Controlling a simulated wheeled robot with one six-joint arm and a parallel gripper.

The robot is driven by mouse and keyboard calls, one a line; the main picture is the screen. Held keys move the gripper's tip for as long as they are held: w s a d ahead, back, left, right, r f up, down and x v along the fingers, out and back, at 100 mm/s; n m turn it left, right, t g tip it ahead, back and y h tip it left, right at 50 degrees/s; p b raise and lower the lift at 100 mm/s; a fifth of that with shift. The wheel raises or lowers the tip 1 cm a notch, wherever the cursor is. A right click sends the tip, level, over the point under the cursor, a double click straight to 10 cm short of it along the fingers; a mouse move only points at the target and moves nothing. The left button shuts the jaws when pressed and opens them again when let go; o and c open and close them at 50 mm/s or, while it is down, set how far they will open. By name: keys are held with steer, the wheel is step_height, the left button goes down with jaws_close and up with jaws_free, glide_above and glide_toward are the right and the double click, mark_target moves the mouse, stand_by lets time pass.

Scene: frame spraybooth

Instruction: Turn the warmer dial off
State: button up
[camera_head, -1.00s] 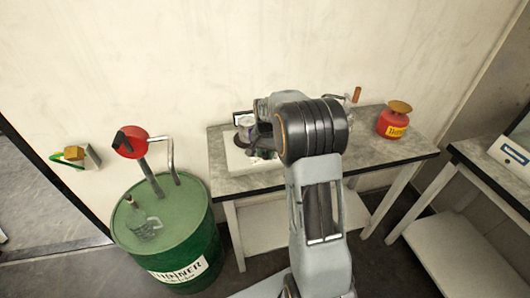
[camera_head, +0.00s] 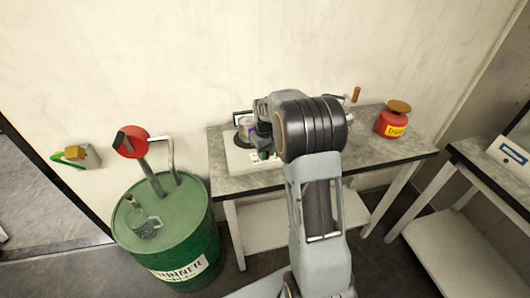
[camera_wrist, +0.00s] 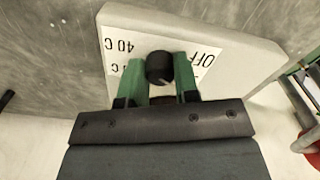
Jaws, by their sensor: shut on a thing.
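In the wrist view the black warmer dial (camera_wrist: 159,67) sits on the white front panel of the warmer (camera_wrist: 240,53). The panel carries "OFF" on the right and "40 C" on the left, both upside down in this view. The green fingers of my gripper (camera_wrist: 161,82) stand on either side of the dial and are shut on it. The exact pointer direction is hard to tell. In the head view the white warmer (camera_head: 236,160) is on the grey bench, and my arm hides the dial.
The grey bench (camera_head: 370,150) holds a red can (camera_head: 391,122) at its right end. Another table (camera_head: 490,170) is at the far right. A dark cup-like item (camera_head: 245,125) sits on the warmer.

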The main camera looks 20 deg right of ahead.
steer(key=n, duration=0.4)
steer(key=shift+w+r+n, duration=0.1)
steer(key=shift+w+n, duration=0.05)
steer(key=shift+n, duration=0.15)
steer(key=n, duration=0.4)
steer(key=shift+n, duration=0.3)
steer(key=o, duration=0.9)
step_height(320, 180, up, 14)
steer(key=shift+f, duration=0.15)
stand_by(0.7)
